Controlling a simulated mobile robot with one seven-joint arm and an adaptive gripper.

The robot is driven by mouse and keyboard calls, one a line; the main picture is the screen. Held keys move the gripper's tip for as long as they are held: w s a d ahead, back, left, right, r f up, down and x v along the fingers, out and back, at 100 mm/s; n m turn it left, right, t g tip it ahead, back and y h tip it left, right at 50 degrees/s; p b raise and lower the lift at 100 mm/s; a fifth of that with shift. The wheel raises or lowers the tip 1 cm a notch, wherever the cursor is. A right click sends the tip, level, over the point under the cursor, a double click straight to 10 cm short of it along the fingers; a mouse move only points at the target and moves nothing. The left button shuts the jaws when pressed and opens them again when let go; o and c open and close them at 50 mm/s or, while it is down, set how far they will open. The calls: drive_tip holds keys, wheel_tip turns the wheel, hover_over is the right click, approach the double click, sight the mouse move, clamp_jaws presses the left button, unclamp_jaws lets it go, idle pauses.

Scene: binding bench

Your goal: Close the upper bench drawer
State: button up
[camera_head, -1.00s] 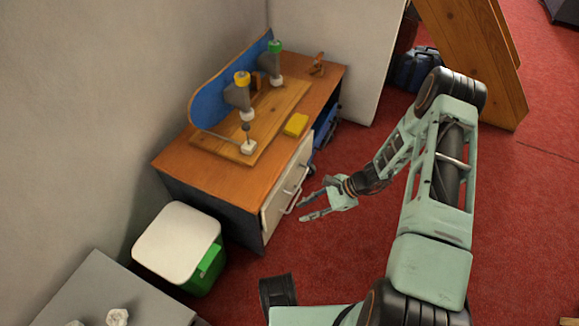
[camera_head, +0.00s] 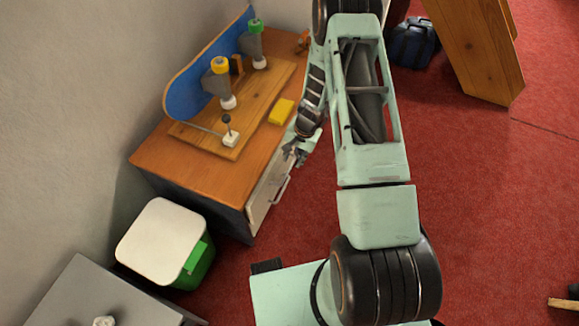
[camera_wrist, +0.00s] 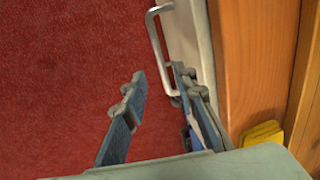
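The wooden bench (camera_head: 190,165) stands against the wall, with pale drawer fronts (camera_head: 265,195) on its right side. A metal bar handle (camera_head: 281,189) shows on the fronts. In the wrist view a pale drawer front (camera_wrist: 190,35) with a bar handle (camera_wrist: 156,42) lies just ahead of my gripper. My gripper (camera_wrist: 158,72) is open and empty. One finger is close beside the front and the handle's near end; contact cannot be told. In the head view my gripper (camera_head: 296,153) is at the bench's right edge, partly covering the fronts. How far the upper drawer stands out is unclear.
A yellow block (camera_head: 281,112) and a board with clamp-like fittings (camera_head: 225,140) are on the bench top. A white-lidded green bin (camera_head: 165,240) stands at the bench's near end. Red carpet (camera_head: 460,200) is open to the right. A wooden upright (camera_head: 475,50) stands behind.

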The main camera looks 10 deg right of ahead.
sight(289, 169)
drive_tip(key=f, duration=0.2)
drive_tip(key=f+b, duration=0.1)
drive_tip(key=f, duration=0.1)
drive_tip(key=a+f, duration=0.1)
drive_tip(key=f, duration=0.1)
drive_tip(key=shift+w, duration=0.4)
drive_tip(key=shift+r, duration=0.1)
drive_tip(key=shift+c, duration=0.4)
clamp_jaws()
